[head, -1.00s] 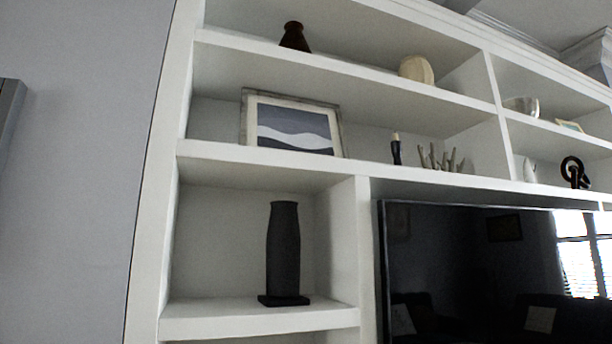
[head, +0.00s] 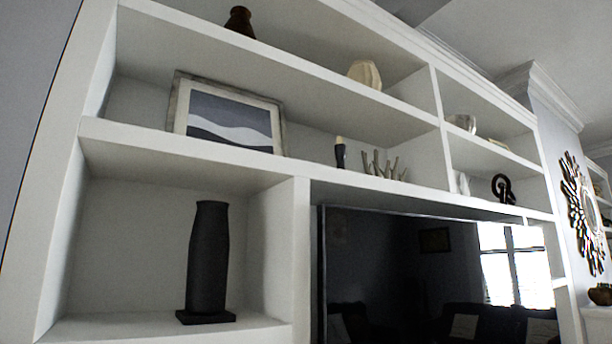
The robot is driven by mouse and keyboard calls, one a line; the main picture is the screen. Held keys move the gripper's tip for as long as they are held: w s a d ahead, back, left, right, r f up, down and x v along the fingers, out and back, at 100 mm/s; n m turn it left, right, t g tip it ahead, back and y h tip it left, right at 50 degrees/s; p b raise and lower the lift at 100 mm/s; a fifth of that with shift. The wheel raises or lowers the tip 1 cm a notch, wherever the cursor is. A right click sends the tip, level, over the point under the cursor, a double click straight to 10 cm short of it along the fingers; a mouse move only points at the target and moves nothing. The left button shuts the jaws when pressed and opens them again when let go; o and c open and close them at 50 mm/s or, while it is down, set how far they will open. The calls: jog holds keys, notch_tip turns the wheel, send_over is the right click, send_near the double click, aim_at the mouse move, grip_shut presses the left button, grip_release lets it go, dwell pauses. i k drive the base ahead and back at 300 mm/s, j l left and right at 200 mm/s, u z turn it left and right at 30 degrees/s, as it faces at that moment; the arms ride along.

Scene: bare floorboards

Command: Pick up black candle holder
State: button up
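A small black candle holder (head: 340,157) with a short pale candle on top stands upright on the middle shelf in the head view. It is between a framed picture (head: 230,115) on its left and a pale branching, coral-like piece (head: 384,167) on its right. Nothing touches it that I can see. The shelf's front edge hides little or none of its base. My gripper is not in view.
The white shelf unit (head: 300,226) fills most of the view. A tall dark vase (head: 207,262) stands in the lower left compartment. A large black television (head: 400,270) sits below the candle holder's shelf. A black knot ornament (head: 503,188) stands further right.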

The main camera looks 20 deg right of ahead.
aim_at(339, 148)
jog(key=i+j+z, duration=0.15)
jog(key=z, duration=0.25)
jog(key=i+j+z, duration=0.15)
jog(key=j+z, duration=0.25)
jog(key=i+j+z, duration=0.15)
jog(key=z, duration=0.25)
